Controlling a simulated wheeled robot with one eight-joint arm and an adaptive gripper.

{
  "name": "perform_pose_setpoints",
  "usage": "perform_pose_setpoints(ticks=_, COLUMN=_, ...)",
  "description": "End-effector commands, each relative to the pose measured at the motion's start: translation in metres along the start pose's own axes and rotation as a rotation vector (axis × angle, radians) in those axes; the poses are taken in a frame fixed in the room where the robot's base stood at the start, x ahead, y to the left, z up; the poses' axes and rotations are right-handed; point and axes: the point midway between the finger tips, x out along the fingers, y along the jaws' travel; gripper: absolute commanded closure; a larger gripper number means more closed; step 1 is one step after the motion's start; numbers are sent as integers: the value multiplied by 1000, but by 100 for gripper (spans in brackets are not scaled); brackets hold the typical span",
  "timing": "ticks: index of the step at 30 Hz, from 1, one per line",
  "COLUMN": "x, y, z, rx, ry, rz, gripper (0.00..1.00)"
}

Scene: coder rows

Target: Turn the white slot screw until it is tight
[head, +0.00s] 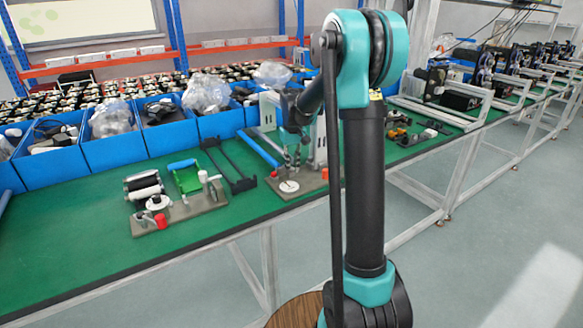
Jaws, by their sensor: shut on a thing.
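A round white disc with a small dark mark (288,187) lies flat on a grey-brown fixture plate (308,186) near the front edge of the green bench; it looks like the white slot screw, but its slot is too small to make out. My gripper (292,161) points down just above the disc. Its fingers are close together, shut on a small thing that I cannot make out. I cannot tell whether the held thing touches the disc. My arm hides part of the plate's right side.
A second fixture plate (181,214) with white knobs and a red piece stands to the left. A black frame (230,166) lies between them. Blue bins (112,150) line the back. The green bench top (60,250) is clear at front left.

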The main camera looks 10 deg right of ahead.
Motion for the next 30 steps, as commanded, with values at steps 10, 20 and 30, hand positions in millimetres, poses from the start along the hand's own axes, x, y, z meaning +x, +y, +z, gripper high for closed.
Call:
perform_pose_setpoints(ticks=10, x=0, y=-13, z=-5, rx=413, ry=7, rz=-12, gripper=100)
perform_pose_setpoints(ticks=20, x=0, y=-13, z=-5, rx=682, ry=8, rz=-8, gripper=100)
perform_pose_setpoints(ticks=30, x=0, y=-12, z=-6, rx=719, ry=9, rz=-6, gripper=100)
